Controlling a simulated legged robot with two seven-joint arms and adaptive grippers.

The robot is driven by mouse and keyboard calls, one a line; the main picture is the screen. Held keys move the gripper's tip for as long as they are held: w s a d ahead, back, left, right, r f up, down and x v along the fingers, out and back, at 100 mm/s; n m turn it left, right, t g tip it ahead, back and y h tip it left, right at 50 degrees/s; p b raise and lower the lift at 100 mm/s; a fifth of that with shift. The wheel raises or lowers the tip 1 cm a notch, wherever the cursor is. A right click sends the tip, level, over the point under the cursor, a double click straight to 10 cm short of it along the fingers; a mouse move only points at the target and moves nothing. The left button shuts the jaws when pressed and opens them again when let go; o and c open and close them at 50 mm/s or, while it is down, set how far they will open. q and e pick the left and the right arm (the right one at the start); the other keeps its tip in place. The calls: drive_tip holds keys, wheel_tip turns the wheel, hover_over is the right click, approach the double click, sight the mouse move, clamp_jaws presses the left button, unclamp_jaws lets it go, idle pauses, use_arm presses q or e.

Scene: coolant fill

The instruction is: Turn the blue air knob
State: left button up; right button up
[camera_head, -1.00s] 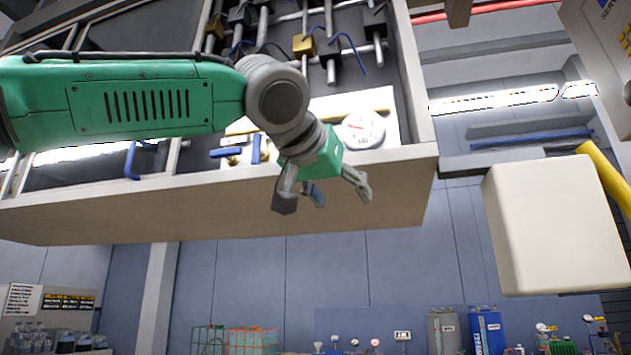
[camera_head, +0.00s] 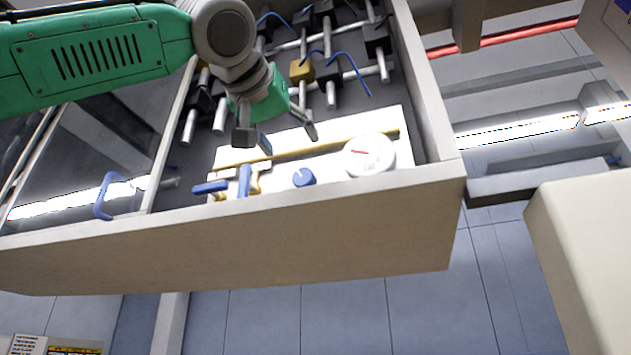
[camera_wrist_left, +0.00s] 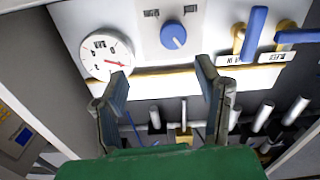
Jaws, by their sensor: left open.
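The blue air knob (camera_head: 304,177) is a small round knob with a white mark, on a white panel (camera_head: 330,160) inside the open cabinet. In the left wrist view the knob (camera_wrist_left: 173,35) sits between and beyond my fingertips, apart from them. My left gripper (camera_head: 288,140) is open and empty, above and slightly left of the knob in the head view. It also shows in the left wrist view (camera_wrist_left: 163,88), with its two fingers spread. My right gripper is not in view.
A round white gauge (camera_head: 370,156) is right of the knob. Blue lever handles (camera_head: 244,181) are to its left, and a brass pipe (camera_head: 330,143) runs behind it. The cabinet's front wall (camera_head: 250,240) stands up near the panel. A cream block (camera_head: 590,260) is at right.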

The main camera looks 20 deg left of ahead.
sight(303, 177)
use_arm(q)
drive_tip(key=w+a+p, duration=0.1)
drive_tip(key=w, duration=0.2)
drive_tip(key=w+a+p, duration=0.1)
drive_tip(key=w+p, duration=0.1)
drive_tip(key=w, duration=0.1)
drive_tip(key=w+a+p, duration=0.1)
drive_tip(key=w+p, duration=0.1)
drive_tip(key=w, duration=0.1)
drive_tip(key=shift+w+a, duration=0.3)
drive_tip(key=shift+w, duration=0.1)
drive_tip(key=d, duration=0.1)
drive_tip(key=w+d+p, duration=0.1)
drive_tip(key=d+p, duration=0.1)
drive_tip(key=shift+w+d, duration=0.1)
drive_tip(key=shift+w, duration=0.25)
drive_tip(key=shift+w+d+f, duration=0.1)
drive_tip(key=shift+w+d, duration=0.05)
drive_tip(key=shift+w, duration=0.05)
drive_tip(key=shift+w+a+f, duration=0.1)
drive_tip(key=shift+a, duration=0.7)
drive_tip(key=c, duration=0.4)
drive_tip(key=shift+w+a, duration=0.1)
drive_tip(key=shift+a, duration=0.15)
drive_tip(key=c, duration=0.7)
drive_tip(key=shift+d, duration=0.35)
drive_tip(key=shift+c, duration=0.2)
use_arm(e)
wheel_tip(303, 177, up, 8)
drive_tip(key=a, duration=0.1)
